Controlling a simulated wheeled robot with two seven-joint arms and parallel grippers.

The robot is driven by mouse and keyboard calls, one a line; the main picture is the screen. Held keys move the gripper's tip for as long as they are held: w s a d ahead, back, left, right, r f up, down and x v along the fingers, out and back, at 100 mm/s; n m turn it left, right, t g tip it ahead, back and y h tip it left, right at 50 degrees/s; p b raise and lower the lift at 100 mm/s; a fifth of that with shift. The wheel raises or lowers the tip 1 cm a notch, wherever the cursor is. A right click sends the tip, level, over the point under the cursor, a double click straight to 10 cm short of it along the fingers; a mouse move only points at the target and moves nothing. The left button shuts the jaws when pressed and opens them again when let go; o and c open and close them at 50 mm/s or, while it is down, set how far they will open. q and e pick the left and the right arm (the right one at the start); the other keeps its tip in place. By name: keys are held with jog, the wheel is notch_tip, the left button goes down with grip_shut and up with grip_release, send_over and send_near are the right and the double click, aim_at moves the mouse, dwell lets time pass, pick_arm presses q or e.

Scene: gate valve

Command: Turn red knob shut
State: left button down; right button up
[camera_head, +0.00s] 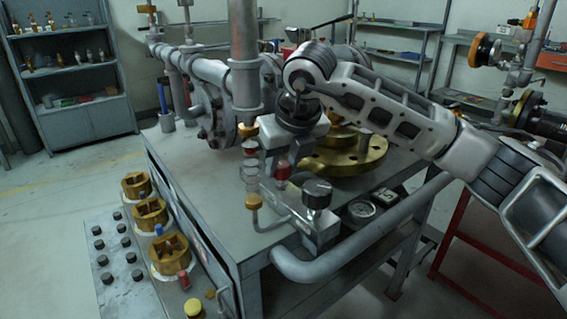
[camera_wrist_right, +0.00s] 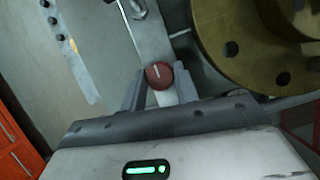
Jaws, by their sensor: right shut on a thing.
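A small round red knob (camera_wrist_right: 159,76) with a pale line across its face shows in the right wrist view. The two fingers of my right gripper (camera_wrist_right: 160,72) stand on either side of it, shut on it. In the head view, my right arm reaches in from the right and its gripper (camera_head: 283,156) points down over the bench. A red knob (camera_head: 283,173) shows just below it; the fingers are partly hidden there by the wrist. Another red part (camera_head: 252,153) sits on a fitting just to the left. My left gripper is not in view.
A brass flange (camera_head: 345,160) lies close beside the gripper. A black knob (camera_head: 317,193) and a gauge (camera_head: 361,209) stand near the front, with a thick grey pipe (camera_head: 330,262) around the corner. Brass fittings (camera_head: 170,255) line the left side. Upright grey pipework stands left of the gripper.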

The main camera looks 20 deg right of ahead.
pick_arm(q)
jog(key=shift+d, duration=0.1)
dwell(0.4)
pick_arm(e)
jog(key=o, duration=1)
jog(key=shift+c, duration=0.2)
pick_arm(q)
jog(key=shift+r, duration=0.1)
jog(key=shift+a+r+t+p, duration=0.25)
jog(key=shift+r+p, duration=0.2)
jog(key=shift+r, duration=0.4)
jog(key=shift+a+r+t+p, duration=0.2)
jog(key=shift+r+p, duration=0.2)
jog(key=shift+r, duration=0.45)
pick_arm(e)
jog(key=v, duration=1.6)
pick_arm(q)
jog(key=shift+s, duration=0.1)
pick_arm(e)
jog(key=shift+a, duration=0.15)
